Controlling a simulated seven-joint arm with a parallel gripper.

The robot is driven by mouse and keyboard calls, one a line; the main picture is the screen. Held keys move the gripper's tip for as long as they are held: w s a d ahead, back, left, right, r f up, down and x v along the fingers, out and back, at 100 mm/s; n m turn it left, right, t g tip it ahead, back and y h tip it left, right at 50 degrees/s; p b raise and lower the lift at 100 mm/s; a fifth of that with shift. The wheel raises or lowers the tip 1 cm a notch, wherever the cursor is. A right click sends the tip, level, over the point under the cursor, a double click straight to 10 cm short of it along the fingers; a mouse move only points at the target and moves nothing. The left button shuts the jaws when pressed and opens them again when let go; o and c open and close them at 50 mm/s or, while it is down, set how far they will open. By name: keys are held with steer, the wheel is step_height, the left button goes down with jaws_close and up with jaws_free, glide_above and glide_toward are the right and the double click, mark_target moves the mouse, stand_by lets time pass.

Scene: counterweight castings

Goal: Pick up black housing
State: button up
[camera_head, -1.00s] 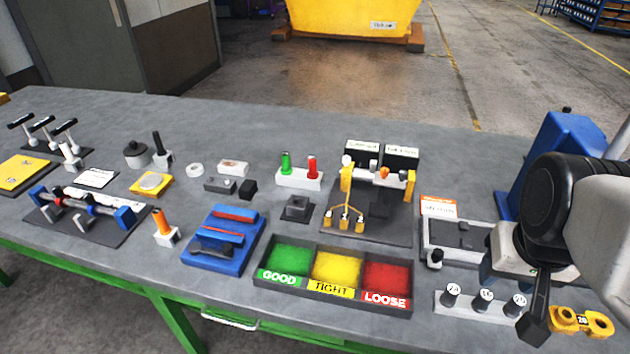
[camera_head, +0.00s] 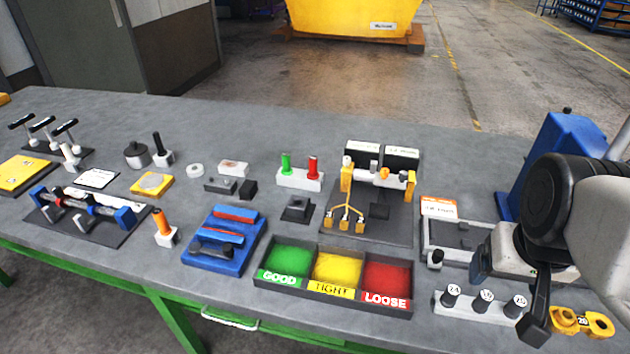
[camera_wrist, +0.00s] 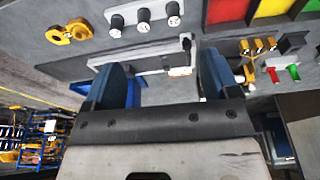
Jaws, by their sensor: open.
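Several small black parts lie on the bench, and I cannot tell which is the black housing. One black block (camera_head: 297,207) sits on a dark square base left of the yellow-armed fixture. Another black block (camera_head: 248,189) stands beside a grey piece. A long dark part (camera_head: 211,249) lies on the blue tray (camera_head: 228,266).
The three-bin tray (camera_head: 333,291) marked good, tight and loose stands at the front. A white block with several black-topped plugs (camera_head: 482,304) and a yellow gauge (camera_head: 581,321) are at the right front. A blue stand (camera_head: 545,160) rises behind. The back of the bench is mostly clear.

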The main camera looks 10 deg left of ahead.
stand_by(0.3)
steer(key=w+a+f+n+t+h, duration=0.2)
steer(key=w+a+f+n+h, duration=0.15)
steer(key=w+a+n, duration=0.45)
steer(key=w+a+f+n+t+h, duration=0.3)
steer(key=w+a+f+n, duration=0.1)
steer(key=w+n, duration=0.7)
steer(key=n+t+y, duration=0.6)
steer(key=n+y, duration=0.1)
steer(key=n, duration=1)
glide_toward(300, 200)
steer(key=shift+x, duration=0.8)
steer(key=shift+a, duration=0.1)
steer(key=shift+x, duration=1.3)
